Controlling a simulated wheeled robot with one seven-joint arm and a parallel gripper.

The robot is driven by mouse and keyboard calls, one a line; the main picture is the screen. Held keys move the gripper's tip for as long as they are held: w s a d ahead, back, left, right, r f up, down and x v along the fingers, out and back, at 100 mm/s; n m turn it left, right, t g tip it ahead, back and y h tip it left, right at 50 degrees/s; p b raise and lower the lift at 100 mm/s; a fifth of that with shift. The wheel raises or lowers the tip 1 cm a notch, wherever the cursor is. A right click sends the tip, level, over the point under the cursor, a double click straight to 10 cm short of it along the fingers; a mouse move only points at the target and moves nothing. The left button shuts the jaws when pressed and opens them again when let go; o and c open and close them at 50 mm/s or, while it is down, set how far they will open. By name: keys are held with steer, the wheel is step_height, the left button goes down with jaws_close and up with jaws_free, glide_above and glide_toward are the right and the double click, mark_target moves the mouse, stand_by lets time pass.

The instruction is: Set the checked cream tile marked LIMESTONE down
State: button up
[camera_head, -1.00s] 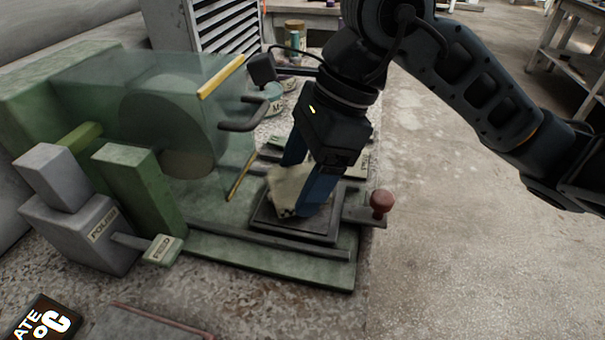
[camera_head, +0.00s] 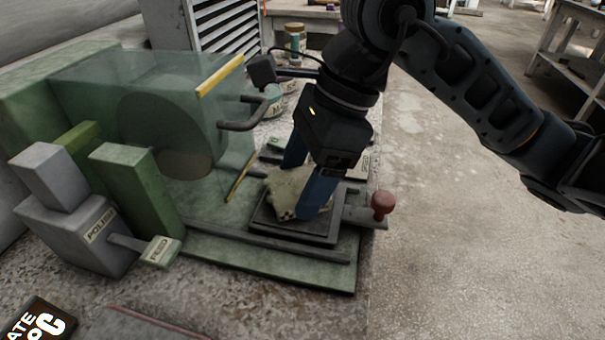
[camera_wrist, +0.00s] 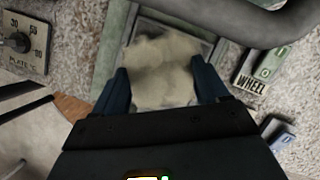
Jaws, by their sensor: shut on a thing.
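The cream tile (camera_head: 286,192) is between the two blue fingers of my gripper (camera_head: 304,186), over the dark square tray (camera_head: 262,218) of the green machine. A checked patch shows at its lower edge. Its LIMESTONE mark cannot be read. In the wrist view the tile (camera_wrist: 160,72) has a mottled cream face and lies between the fingertips of my gripper (camera_wrist: 163,88), within the outline of the tray. My gripper is shut on the tile. I cannot tell whether the tile touches the tray floor.
A clear guard (camera_head: 150,100) with a yellow edge covers a round wheel left of my gripper. A red-brown knob (camera_head: 382,203) stands right of the tray. A grey POLISH block (camera_head: 75,235) and FEED lever (camera_head: 160,250) are at the left. Jars (camera_head: 294,38) stand behind.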

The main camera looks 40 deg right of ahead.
steer(key=shift+f+b, duration=0.5)
steer(key=shift+b, duration=0.2)
steer(key=o, duration=1.2)
steer(key=shift+r, duration=0.1)
steer(key=shift+r+p, duration=0.6)
steer(key=shift+r, duration=1.35)
